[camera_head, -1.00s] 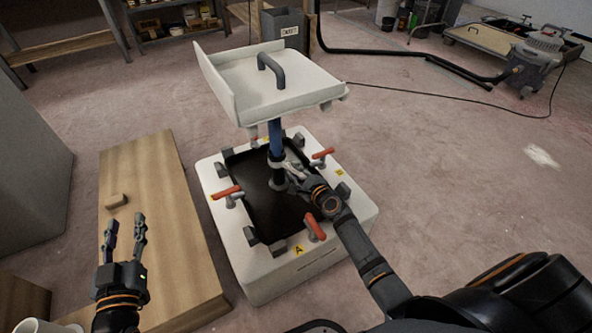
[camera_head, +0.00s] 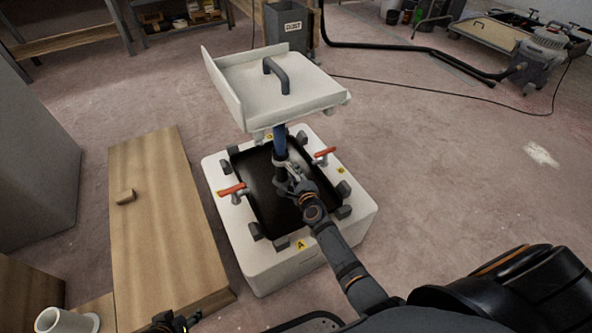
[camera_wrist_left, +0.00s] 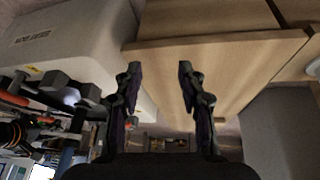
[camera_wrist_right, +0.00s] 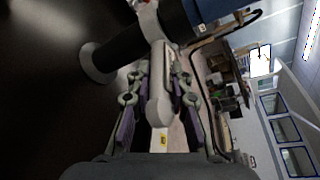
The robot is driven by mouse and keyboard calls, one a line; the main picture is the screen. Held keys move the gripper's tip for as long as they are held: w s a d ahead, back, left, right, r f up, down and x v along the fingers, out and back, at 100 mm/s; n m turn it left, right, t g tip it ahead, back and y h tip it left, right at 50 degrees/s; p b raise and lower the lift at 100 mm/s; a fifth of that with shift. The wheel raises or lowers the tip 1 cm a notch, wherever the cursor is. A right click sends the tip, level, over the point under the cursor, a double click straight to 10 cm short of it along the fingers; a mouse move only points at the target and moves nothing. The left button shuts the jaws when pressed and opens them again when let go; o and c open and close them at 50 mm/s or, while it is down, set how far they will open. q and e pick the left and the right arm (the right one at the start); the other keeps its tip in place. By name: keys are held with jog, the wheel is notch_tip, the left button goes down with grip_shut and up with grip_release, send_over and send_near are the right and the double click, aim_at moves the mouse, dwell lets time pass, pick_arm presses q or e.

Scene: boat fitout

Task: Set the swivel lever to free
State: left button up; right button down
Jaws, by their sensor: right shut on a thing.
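My right gripper (camera_head: 288,182) reaches in beside the lower post. In the right wrist view its fingers close on a pale lever (camera_wrist_right: 160,95) that sticks out from the dark post (camera_wrist_right: 122,52). The head view hides most of this lever behind the gripper, so its setting cannot be told. My left gripper (camera_wrist_left: 160,75) is open and empty; only a bit of it shows at the bottom edge of the head view.
Red-handled clamps (camera_head: 232,189) and grey blocks ring the dark recess (camera_head: 268,195) of the box. A wooden board (camera_head: 165,230) with a small block (camera_head: 125,196) lies left. A white cup (camera_head: 65,320) is at lower left.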

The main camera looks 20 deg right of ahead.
jog(key=shift+a+r+m+h+p, duration=0.1)
jog(key=shift+a+m+h+p, duration=0.2)
jog(key=shift+m+h+p, duration=0.25)
pick_arm(q)
jog(key=shift+s+a+r+g+p, duration=0.3)
jog(key=shift+s+r+g, duration=0.4)
jog(key=shift+g, duration=0.1)
pick_arm(e)
jog(key=shift+s+a+m+h, duration=0.15)
jog(key=shift+a+m+h, duration=0.2)
jog(key=shift+h, duration=0.3)
jog(key=c, duration=1.2)
grip_release()
pick_arm(q)
jog(key=shift+s, duration=0.1)
pick_arm(e)
notch_tip(320, 180, up, 10)
